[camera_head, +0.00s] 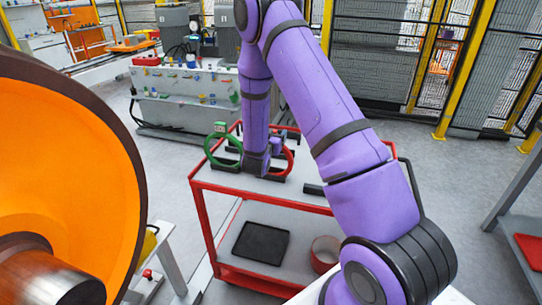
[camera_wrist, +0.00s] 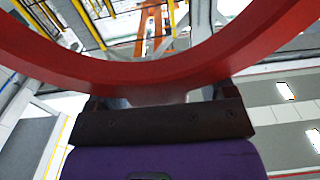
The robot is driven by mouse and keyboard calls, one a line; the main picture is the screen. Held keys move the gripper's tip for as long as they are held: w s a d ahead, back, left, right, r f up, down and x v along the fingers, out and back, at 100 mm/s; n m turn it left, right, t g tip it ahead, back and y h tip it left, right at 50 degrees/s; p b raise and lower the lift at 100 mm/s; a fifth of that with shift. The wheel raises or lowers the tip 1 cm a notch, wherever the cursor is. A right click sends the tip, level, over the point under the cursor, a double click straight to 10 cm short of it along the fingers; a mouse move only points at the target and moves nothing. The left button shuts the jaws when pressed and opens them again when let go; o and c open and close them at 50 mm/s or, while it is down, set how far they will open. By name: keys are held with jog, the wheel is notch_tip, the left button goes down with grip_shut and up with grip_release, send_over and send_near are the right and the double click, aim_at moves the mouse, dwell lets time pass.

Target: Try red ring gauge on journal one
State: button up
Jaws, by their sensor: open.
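The red ring gauge (camera_head: 289,161) stands on the cart's top and is partly hidden by my arm in the head view. In the wrist view the red ring (camera_wrist: 60,62) arcs large and close across the picture, right at my gripper (camera_wrist: 158,97). The jaws are open, with the lower part of the ring's arc between or just in front of them; contact cannot be told. In the head view my gripper (camera_head: 277,146) is beside the red ring. The wheelset's bare metal journal (camera_head: 50,278) shows at the lower left, in front of the orange wheel (camera_head: 75,170).
A green ring gauge (camera_head: 210,152) stands on the red-framed cart (camera_head: 225,189), left of my arm. The lower shelf holds a black tray (camera_head: 261,243) and a round red container (camera_head: 325,250). A workbench (camera_head: 185,85) stands behind.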

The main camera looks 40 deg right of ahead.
jog(key=c, duration=1.1)
jog(key=shift+o, duration=0.2)
notch_tip(320, 180, up, 9)
jog(key=shift+f, duration=0.2)
dwell(0.7)
